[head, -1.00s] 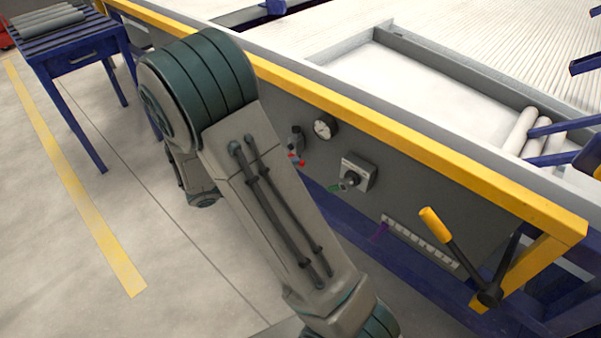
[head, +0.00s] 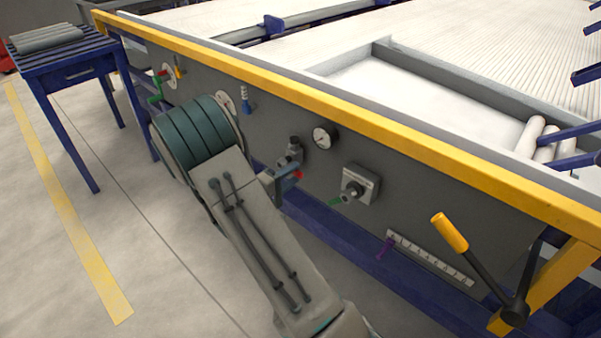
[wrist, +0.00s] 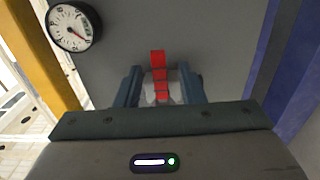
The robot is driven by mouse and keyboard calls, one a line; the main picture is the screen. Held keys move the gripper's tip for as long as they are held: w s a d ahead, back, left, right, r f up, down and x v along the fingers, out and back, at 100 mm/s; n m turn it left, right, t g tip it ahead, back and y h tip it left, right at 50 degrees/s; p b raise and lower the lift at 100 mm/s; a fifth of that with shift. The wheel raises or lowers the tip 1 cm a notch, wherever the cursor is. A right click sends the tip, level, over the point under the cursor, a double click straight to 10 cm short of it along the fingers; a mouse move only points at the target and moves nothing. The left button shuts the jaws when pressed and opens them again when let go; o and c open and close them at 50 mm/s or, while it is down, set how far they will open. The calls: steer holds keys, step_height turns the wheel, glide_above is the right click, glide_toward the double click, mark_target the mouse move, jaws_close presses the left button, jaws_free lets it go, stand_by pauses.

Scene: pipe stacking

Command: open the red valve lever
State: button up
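The red valve lever (head: 299,175) is on the grey panel under the yellow rail, below the pressure gauge's left side. Its valve body (head: 294,151) is grey. In the wrist view the lever (wrist: 158,73) is a red segmented bar pointing up in the picture, between the two blue-grey fingers. My gripper (wrist: 159,78) is open around it, with a gap showing on each side. In the head view my gripper (head: 287,181) is at the lever and partly covers it. I cannot tell whether any finger touches it.
A round gauge (head: 324,137) and a grey box with a knob and green handle (head: 357,185) are close on the right. A yellow-handled lever (head: 451,233) stands farther right. The yellow rail (head: 350,118) runs above. Other valves sit to the left.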

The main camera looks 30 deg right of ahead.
mark_target(294, 173)
steer(key=shift+b+x, duration=0.3)
steer(key=shift+x, duration=1.65)
jaws_close()
